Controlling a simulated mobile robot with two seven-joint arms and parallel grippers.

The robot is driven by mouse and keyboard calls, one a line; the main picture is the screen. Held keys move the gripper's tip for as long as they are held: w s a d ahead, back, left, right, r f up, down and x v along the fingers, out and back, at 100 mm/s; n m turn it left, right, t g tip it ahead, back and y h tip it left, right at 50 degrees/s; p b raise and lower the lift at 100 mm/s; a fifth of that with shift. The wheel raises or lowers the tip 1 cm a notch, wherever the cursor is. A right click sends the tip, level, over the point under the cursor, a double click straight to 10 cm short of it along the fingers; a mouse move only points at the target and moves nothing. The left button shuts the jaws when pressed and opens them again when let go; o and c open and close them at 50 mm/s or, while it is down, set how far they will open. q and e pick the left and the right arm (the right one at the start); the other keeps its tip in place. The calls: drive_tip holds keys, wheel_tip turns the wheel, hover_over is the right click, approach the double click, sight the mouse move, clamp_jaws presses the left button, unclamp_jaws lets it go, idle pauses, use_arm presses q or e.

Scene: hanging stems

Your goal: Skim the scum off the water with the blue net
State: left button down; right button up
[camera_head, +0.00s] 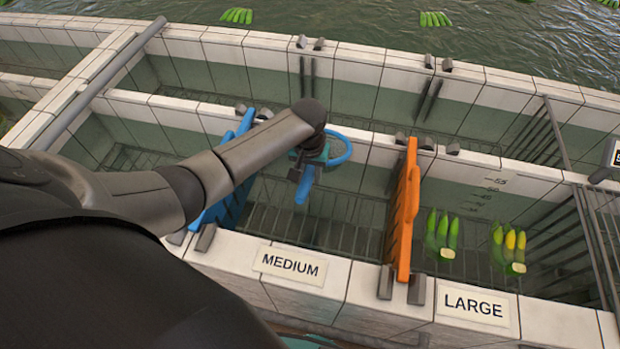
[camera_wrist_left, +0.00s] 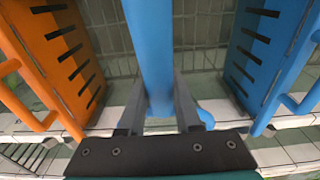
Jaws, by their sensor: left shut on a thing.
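My left gripper (camera_head: 309,162) reaches in from the left and hangs over the middle compartment, between the blue and orange gates. It is shut on a blue bar (camera_head: 304,186), which also shows between the fingers in the left wrist view (camera_wrist_left: 150,45). A curved blue loop (camera_head: 340,150) shows beside the gripper. Bar and loop look like the blue net's handle and rim; no mesh can be made out. The water (camera_head: 335,222) in the compartment below is greenish over a grid floor. I cannot make out scum on it. My right gripper is not in view.
A slotted blue gate (camera_head: 232,195) stands left of the gripper and an orange gate (camera_head: 403,210) right. Labels read MEDIUM (camera_head: 290,265) and LARGE (camera_head: 473,304). Banana bunches (camera_head: 442,235) float in the LARGE compartment. Pale tiled walls (camera_head: 350,130) divide the basins; open water lies beyond.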

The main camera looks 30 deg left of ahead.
use_arm(q)
drive_tip(key=shift+r, duration=2.7)
